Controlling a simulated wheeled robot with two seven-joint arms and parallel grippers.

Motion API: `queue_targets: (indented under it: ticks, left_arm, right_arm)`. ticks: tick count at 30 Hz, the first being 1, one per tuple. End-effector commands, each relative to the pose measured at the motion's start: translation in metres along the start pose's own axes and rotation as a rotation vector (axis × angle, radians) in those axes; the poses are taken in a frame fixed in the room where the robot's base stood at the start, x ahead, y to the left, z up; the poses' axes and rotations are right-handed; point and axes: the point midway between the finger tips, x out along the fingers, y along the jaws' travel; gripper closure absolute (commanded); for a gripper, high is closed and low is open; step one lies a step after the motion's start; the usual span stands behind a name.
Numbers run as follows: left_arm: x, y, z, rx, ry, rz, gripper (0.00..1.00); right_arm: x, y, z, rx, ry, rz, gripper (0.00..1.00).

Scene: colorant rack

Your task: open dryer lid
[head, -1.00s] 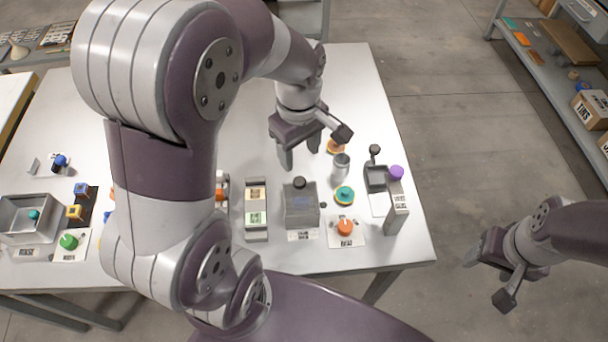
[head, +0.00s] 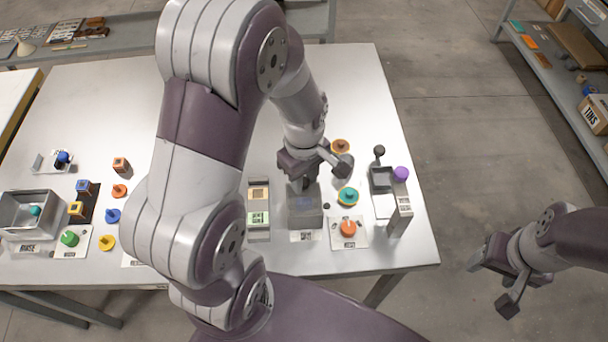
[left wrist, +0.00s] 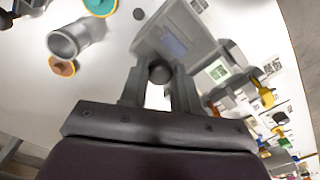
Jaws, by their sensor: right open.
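The dryer is a grey box (head: 305,217) on the table, right of the middle in the head view. It also shows at the top of the left wrist view (left wrist: 185,38), with a dark panel on its top. Its lid knob (left wrist: 160,72) is round and black and sits between my left fingertips. My left gripper (head: 300,185) points down over the dryer; its fingers flank the knob with no clear gap beside it in the left wrist view (left wrist: 159,80). The lid appears down. My right gripper (head: 474,262) is open and empty, off the table's right side.
A block holder (head: 259,232) stands left of the dryer. A teal-and-yellow piece (head: 348,195), an orange knob (head: 347,228) and a purple-topped stand (head: 400,205) are to its right. A metal cylinder (left wrist: 75,40) lies near the gripper in the left wrist view.

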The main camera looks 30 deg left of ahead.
Motion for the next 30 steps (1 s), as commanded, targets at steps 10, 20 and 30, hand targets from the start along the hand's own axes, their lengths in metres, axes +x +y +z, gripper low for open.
queue_targets:
  ticks: [10, 20, 30]
  left_arm:
    - [-0.003, 0.029, -0.043, -0.003, 0.000, -0.001, 1.00]
    - [0.000, 0.048, -0.072, 0.000, 0.000, -0.001, 1.00]
    - [0.000, 0.048, -0.071, 0.000, 0.000, 0.000, 0.43]
  right_arm:
    - [-0.015, 0.000, -0.002, 0.000, 0.000, 0.000, 0.39]
    - [-0.019, 0.000, -0.002, 0.000, 0.000, 0.000, 0.39]
    - [-0.019, 0.000, -0.002, 0.000, 0.000, 0.000, 0.39]
